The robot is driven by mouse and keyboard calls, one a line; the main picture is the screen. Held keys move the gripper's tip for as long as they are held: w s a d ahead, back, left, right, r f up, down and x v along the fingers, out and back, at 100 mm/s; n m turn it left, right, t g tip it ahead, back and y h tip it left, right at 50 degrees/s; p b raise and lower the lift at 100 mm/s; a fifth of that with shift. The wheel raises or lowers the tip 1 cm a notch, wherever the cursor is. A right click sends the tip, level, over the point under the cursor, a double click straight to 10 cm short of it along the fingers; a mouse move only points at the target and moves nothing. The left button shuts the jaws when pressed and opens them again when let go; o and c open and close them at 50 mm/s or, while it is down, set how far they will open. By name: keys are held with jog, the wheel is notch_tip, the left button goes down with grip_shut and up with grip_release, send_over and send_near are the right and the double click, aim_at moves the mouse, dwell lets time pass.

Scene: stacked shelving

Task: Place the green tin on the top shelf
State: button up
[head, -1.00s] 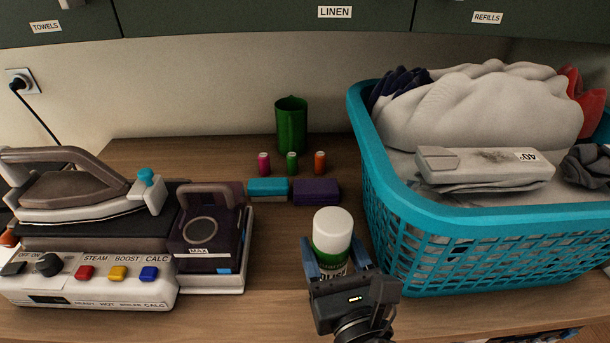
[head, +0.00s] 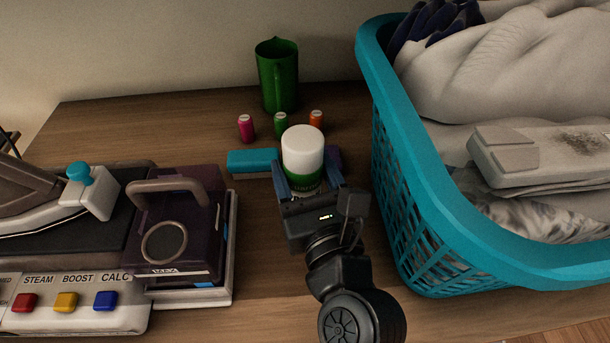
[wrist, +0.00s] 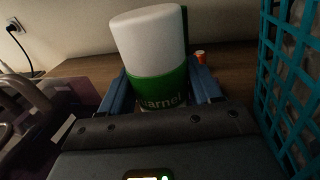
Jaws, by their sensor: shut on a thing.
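The green tin (head: 303,155) has a tall white cap and a green band with partly readable lettering. It stands upright between the blue fingers of my gripper (head: 305,172), which are shut on it. In the wrist view the tin (wrist: 160,88) fills the middle and leans slightly left, with a finger on each side. Its lower end is hidden by my gripper, so I cannot tell whether it is clear of the wooden surface. The top shelf cannot be made out in the current views.
A green jug (head: 277,75), three small spools (head: 281,125), a teal box (head: 252,163) and a mostly hidden purple box (head: 333,158) lie beyond the tin. A steam iron station (head: 165,240) stands left. A turquoise laundry basket (head: 440,215) stands close on the right.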

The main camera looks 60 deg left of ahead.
notch_tip(320, 180, down, 3)
jog(key=shift+r+b, duration=0.2)
jog(key=shift+b, duration=0.8)
jog(key=shift+r, duration=0.15)
jog(key=o, duration=0.8)
jog(key=shift+f, duration=0.2)
jog(key=o, duration=0.5)
jog(key=shift+c, duration=0.2)
jog(key=shift+r, duration=0.1)
